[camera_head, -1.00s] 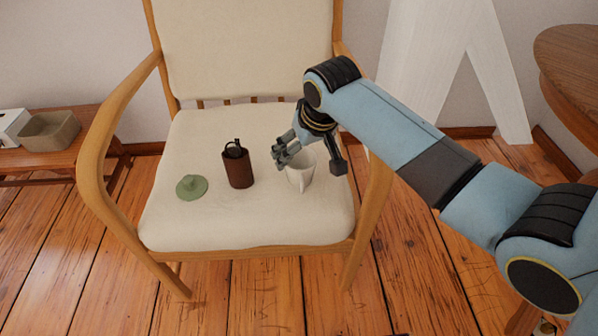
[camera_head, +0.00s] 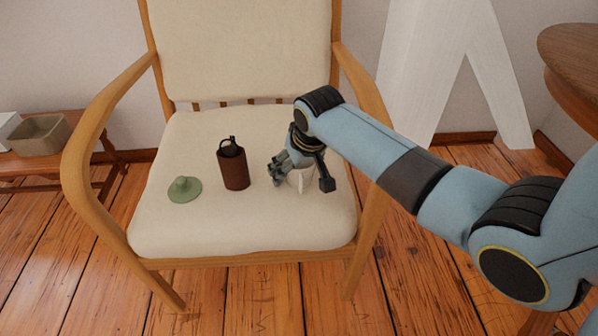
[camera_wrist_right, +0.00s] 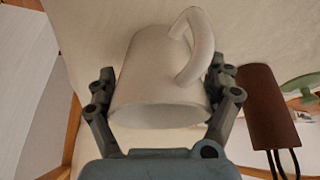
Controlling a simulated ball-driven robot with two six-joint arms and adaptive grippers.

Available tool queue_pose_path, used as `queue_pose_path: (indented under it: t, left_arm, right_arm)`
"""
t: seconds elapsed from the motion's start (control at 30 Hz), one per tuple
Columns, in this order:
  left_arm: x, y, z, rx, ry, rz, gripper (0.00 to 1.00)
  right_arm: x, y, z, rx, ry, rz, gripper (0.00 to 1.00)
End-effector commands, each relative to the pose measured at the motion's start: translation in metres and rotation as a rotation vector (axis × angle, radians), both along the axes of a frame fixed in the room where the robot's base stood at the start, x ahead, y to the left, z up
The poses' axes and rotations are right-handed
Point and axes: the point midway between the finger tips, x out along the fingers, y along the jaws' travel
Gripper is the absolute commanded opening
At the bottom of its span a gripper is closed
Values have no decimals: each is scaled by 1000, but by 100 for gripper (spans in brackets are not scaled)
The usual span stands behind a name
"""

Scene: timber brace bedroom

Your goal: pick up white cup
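The white cup (camera_head: 303,183) stands upright on the cream chair seat, right of the middle, partly covered by my right gripper. In the right wrist view the white cup (camera_wrist_right: 155,80) lies between the two fingers, with its handle toward the upper right. My right gripper (camera_head: 298,174) is low around the cup. In the wrist view this gripper (camera_wrist_right: 163,84) is spread, one finger along each side of the cup wall; firm contact is not clear. My left gripper is not in view.
A brown holder (camera_head: 233,168) with dark handles stands left of the cup. A green hat-shaped object (camera_head: 184,189) lies farther left. The chair's wooden armrests (camera_head: 100,125) flank the seat (camera_head: 235,225); its front area is clear. A round wooden table (camera_head: 575,60) is at right.

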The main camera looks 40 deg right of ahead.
Motion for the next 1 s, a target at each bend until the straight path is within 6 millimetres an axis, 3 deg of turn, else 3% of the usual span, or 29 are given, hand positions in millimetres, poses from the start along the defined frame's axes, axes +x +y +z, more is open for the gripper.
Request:
queue_pose_path:
  t: [0.03,0.37,1.0]
  left_arm:
    - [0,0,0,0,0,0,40]
    - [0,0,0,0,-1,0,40]
    - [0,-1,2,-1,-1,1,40]
  right_arm:
    - [0,0,0,0,0,0,76]
    - [0,0,0,0,0,0,36]
    - [0,0,5,0,-2,0,31]
